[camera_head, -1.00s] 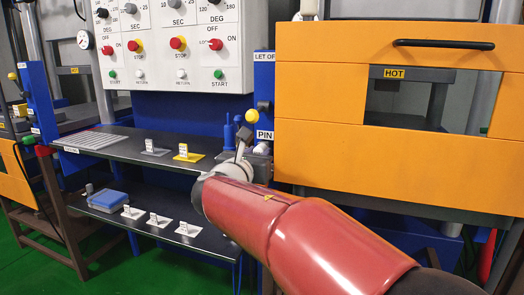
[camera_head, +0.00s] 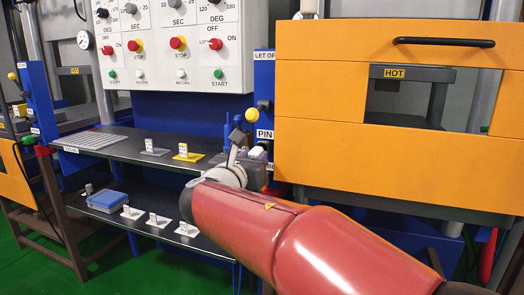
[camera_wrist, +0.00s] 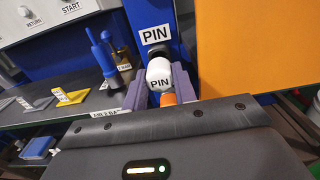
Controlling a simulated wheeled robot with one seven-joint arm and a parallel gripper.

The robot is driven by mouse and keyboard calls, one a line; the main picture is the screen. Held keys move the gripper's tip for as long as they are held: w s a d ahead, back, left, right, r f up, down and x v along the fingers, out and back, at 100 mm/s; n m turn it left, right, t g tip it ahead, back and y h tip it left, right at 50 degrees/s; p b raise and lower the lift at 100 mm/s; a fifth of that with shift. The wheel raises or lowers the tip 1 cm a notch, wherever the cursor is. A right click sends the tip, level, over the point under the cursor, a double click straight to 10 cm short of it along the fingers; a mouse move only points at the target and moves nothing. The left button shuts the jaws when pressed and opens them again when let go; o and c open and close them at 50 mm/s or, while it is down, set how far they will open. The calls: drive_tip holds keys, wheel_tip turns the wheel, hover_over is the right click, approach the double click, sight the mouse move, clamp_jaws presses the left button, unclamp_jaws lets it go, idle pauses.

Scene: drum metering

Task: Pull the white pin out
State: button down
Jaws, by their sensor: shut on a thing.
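The white pin (camera_wrist: 159,74), with a rounded head marked PIN, is between the two fingers of my gripper (camera_wrist: 160,91) in the wrist view. My gripper is shut on it. Behind the head is a dark round socket (camera_wrist: 157,52) under the PIN label on the blue post. I cannot tell how much of the pin, if any, is inside the socket. An orange piece shows just below the white head. In the head view a white bit that looks like the pin (camera_head: 257,152) shows below the PIN label, and my wrist hides most of the gripper.
A large orange guard (camera_head: 340,160) marked HOT stands close on the right. A blue post (camera_head: 264,85) with a yellow knob (camera_head: 251,115) is behind the gripper. A grey shelf (camera_head: 125,150) with small labelled cards is on the left, beside blue bottle-like items (camera_wrist: 103,58).

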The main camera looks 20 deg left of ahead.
drive_tip(key=shift+s+a, duration=0.1)
drive_tip(key=shift+s, duration=1.35)
drive_tip(key=shift+s+a+b, duration=0.15)
drive_tip(key=shift+s+b, duration=0.2)
drive_tip(key=shift+s, duration=1.65)
drive_tip(key=shift+s, duration=0.15)
